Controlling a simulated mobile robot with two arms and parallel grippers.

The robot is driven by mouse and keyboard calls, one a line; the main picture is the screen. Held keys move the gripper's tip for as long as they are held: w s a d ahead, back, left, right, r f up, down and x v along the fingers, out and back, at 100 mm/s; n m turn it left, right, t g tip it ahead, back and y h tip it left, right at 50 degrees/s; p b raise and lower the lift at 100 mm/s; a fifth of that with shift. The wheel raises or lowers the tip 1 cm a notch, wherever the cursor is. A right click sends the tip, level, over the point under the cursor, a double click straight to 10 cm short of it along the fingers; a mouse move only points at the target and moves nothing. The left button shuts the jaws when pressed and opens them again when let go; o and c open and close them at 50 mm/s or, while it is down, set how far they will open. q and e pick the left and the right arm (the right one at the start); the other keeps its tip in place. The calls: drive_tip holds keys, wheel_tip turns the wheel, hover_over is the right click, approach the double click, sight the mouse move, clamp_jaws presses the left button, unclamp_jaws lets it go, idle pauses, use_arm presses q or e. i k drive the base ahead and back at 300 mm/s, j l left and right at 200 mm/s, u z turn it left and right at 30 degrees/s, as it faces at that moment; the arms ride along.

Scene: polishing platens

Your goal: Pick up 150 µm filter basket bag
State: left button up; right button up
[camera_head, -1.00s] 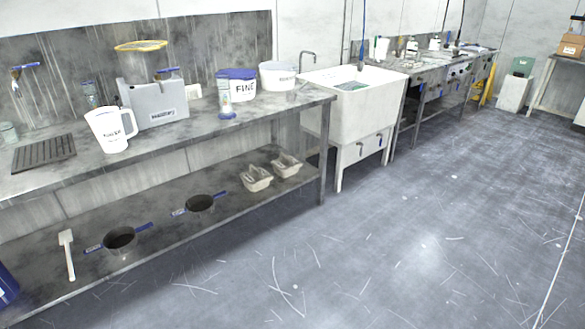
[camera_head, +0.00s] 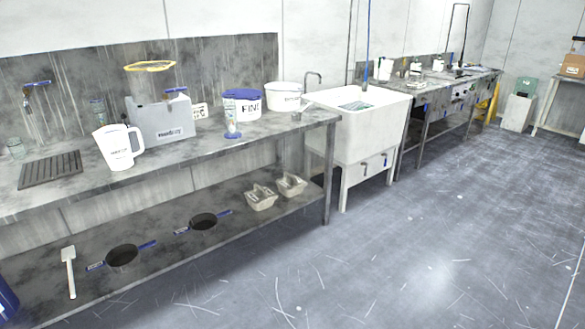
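No label reading 150 µm is legible, so I cannot tell for sure which thing is the 150 µm filter basket bag. A yellow-rimmed, pale see-through item (camera_head: 149,67), possibly a filter bag, shows at the top of a grey box (camera_head: 160,122) on the left steel bench. I cannot tell whether it sits in the box or behind it. Two dark round pans or baskets with blue handles lie on the lower shelf, one at the left (camera_head: 122,258) and one further right (camera_head: 203,222). Neither of my grippers is in view.
The bench (camera_head: 225,150) also bears a white jug (camera_head: 118,147), a dark ridged mat (camera_head: 50,169), a blue-lidded FINE tub (camera_head: 242,105) and a white tub (camera_head: 284,97). A white sink (camera_head: 360,135) stands to its right. The floor (camera_head: 420,260) in front is clear.

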sight(290, 185)
drive_tip(key=i+l+z, duration=0.35)
drive_tip(key=i, duration=0.5)
drive_tip(key=i+z, duration=0.4)
drive_tip(key=i, duration=0.45)
drive_tip(key=i+u, duration=0.1)
drive_tip(key=i, duration=0.45)
drive_tip(key=i+l+u, duration=0.15)
drive_tip(key=i, duration=0.35)
drive_tip(key=i+l+u, duration=0.1)
drive_tip(key=i, duration=0.4)
drive_tip(key=i+l+u, duration=0.1)
drive_tip(key=i, duration=0.45)
drive_tip(key=l, duration=0.1)
